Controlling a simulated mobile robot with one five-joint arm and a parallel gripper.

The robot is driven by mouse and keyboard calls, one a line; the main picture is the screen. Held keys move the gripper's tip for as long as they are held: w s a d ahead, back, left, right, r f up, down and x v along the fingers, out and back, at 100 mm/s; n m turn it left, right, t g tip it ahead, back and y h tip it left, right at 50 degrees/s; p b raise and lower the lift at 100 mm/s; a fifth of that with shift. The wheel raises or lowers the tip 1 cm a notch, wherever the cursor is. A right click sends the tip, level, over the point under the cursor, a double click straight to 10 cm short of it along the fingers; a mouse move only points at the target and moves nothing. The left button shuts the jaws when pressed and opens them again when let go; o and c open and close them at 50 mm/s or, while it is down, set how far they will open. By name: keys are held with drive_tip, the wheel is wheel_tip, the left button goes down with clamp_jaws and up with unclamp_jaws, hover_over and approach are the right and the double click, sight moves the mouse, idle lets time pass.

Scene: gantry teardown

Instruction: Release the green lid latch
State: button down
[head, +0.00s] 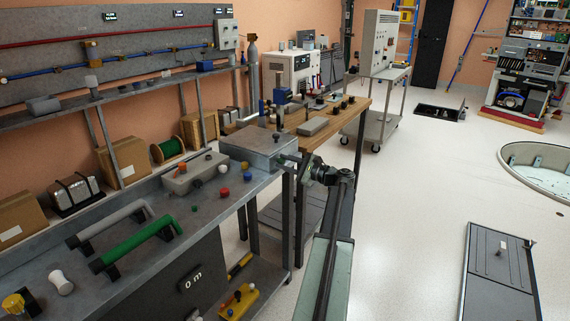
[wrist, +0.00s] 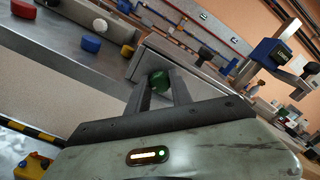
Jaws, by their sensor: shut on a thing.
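The green lid latch (wrist: 158,79) is a small dark green knob on the front face of a grey metal box (head: 257,146). The box, with a lid on top, stands at the right end of the grey workbench, and it also shows in the wrist view (wrist: 185,72). My gripper (wrist: 160,92) is shut on the green latch, with one finger on each side of it. In the head view my gripper (head: 291,160) reaches the right face of the box from the right; the latch is too small and covered to make out there.
A red knob (head: 224,193) and a blue knob (head: 247,177) stand on the bench near the box. A green handle bar (head: 133,242) and a grey one (head: 115,222) lie further left. A wooden bench (head: 345,112) stands behind.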

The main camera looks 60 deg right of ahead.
drive_tip(key=shift+n, duration=0.3)
drive_tip(key=c, duration=1.1)
unclamp_jaws()
drive_tip(key=shift+c, duration=0.2)
